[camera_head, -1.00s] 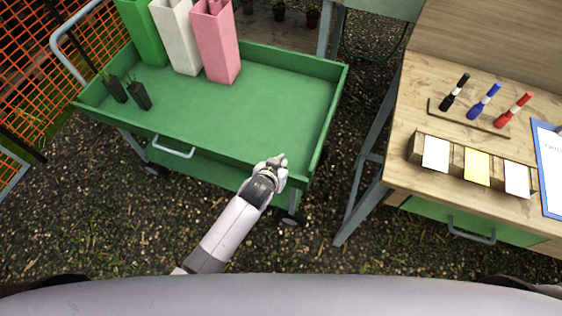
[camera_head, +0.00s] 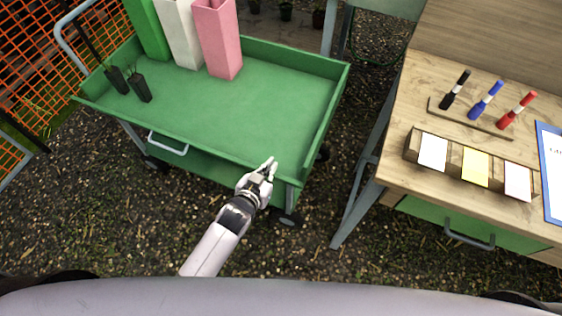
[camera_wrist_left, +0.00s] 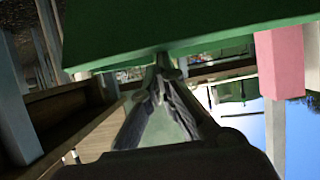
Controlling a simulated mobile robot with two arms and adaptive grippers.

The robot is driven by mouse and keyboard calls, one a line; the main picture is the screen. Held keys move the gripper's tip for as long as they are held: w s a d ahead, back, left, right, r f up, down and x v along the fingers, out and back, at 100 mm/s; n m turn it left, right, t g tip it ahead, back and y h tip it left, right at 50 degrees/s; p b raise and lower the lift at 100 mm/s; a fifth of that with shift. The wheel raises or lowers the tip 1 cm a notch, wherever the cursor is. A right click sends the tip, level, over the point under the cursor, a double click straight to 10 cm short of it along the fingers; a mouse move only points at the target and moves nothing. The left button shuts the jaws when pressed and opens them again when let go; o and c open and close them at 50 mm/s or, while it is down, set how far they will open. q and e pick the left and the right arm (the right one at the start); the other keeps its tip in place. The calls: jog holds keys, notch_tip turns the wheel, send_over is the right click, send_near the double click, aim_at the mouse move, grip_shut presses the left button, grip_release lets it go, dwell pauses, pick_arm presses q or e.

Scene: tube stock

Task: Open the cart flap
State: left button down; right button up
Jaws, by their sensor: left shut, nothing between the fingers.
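The green cart (camera_head: 262,105) stands at the left in the head view, with a raised rim around its top tray. A grey handle (camera_head: 168,144) sits on its near side, left of my gripper. My left gripper (camera_head: 268,167) is shut and empty at the cart's near right corner, by the tray's near rim. In the left wrist view the fingertips (camera_wrist_left: 161,62) point at a green cart panel (camera_wrist_left: 180,27) that fills the top. I cannot tell whether they touch it. My right gripper is out of view.
On the cart stand green, white and pink (camera_head: 219,42) tall containers and two small dark pots (camera_head: 139,88). A wooden workbench (camera_head: 400,150) at the right holds markers, colored cards and a clipboard. Gravel ground (camera_head: 300,245) lies between and in front.

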pick_arm(q)
jog(key=s+a+f+t+b, duration=0.2)
jog(key=s+a+f+b, duration=0.1)
jog(key=s+f+b, duration=0.3)
jog(key=shift+s+f+t+h+b, duration=0.35)
jog(key=shift+s+f, duration=0.65)
jog(key=shift+f, duration=0.6)
jog(key=shift+r, duration=0.1)
